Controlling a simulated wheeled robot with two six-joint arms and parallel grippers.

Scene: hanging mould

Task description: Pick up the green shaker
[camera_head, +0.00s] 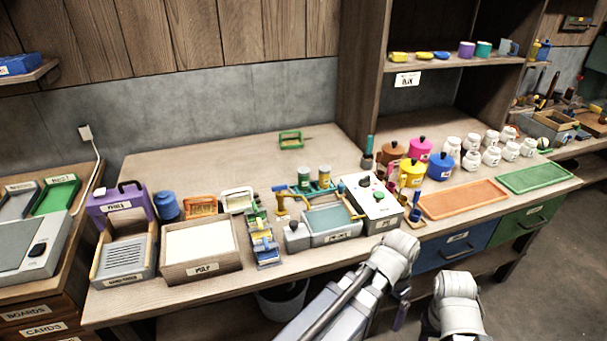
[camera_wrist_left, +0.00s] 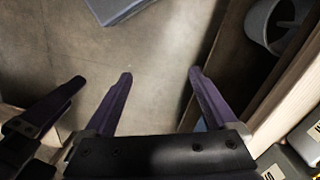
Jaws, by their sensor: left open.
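My left gripper (camera_head: 402,314) hangs in front of the bench edge, well to the right of and nearer than the cans. In the left wrist view its two purple fingers (camera_wrist_left: 160,74) are apart with bare floor between them. My right arm shows at the bottom, its jaws not clearly seen.
A control box (camera_head: 372,205), a teal-topped tray (camera_head: 330,222) and a pulp box (camera_head: 202,252) stand near the cans. Coloured pots (camera_head: 411,173) and white jars (camera_head: 471,161) are to the right. A bucket (camera_wrist_left: 262,22) stands below the bench. The orange tray (camera_head: 463,199) is empty.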

